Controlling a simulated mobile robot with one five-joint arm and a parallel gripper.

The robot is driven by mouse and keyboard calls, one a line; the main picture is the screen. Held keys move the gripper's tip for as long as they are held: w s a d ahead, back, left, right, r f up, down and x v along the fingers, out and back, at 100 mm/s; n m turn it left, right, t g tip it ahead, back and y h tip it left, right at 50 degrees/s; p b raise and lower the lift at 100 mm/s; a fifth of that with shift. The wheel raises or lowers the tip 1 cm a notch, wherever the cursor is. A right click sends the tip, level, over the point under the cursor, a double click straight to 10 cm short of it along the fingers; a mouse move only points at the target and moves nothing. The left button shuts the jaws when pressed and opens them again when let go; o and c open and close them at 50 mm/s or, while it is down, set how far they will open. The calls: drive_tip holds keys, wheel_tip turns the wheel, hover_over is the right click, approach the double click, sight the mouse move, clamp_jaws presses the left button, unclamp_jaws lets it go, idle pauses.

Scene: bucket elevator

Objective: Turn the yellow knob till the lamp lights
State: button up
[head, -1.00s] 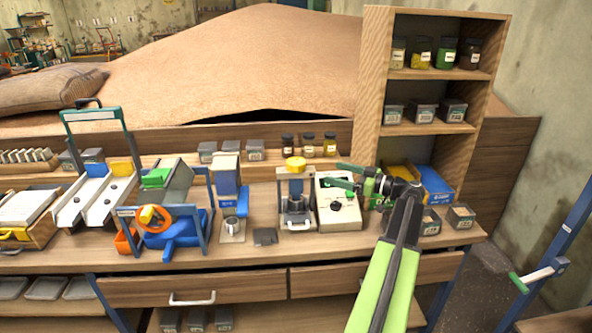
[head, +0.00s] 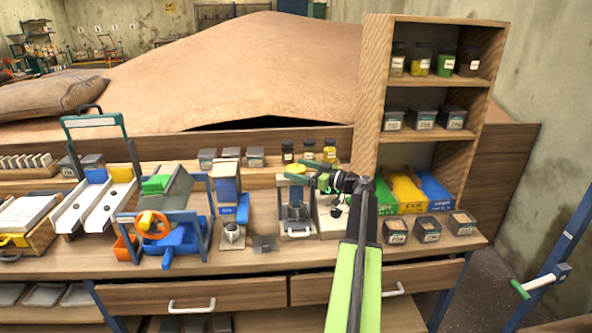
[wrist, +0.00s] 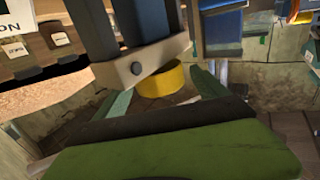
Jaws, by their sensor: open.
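The yellow knob (head: 295,168) sits on top of a small grey-blue press-like device (head: 295,203) on the workbench. In the wrist view the knob (wrist: 162,80) shows as a short yellow cylinder beside the device's grey head (wrist: 140,64). My gripper (head: 303,173) is at the knob from the right, its green fingers open. In the wrist view the fingers (wrist: 163,93) stand on either side of the knob, with a gap visible; I cannot tell if either touches it. I cannot make out a lamp or whether one is lit.
A pale box with a black dial (head: 333,222) stands right of the device, partly behind my arm. A blue machine with an orange wheel (head: 152,224) stands left. A wooden shelf (head: 370,100) with jars rises at the right. Small dark bins (head: 427,229) line the bench's right end.

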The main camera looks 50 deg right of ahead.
drive_tip(key=shift+w+a, duration=0.15)
drive_tip(key=shift+w, duration=0.4)
drive_tip(key=shift+c, duration=0.3)
drive_tip(key=c, duration=1.3)
drive_tip(key=shift+s+a+m+h, duration=0.1)
drive_tip(key=shift+m+h, duration=0.2)
drive_tip(key=shift+h, duration=0.2)
drive_tip(key=m+h, duration=0.2)
drive_tip(key=h, duration=0.2)
drive_tip(key=shift+a+m+t, duration=0.1)
drive_tip(key=shift+m+t, duration=0.2)
drive_tip(key=shift+m+h, duration=1.4)
drive_tip(key=shift+h, duration=0.8)
drive_tip(key=shift+d+h, duration=0.2)
drive_tip(key=shift+h, duration=0.1)
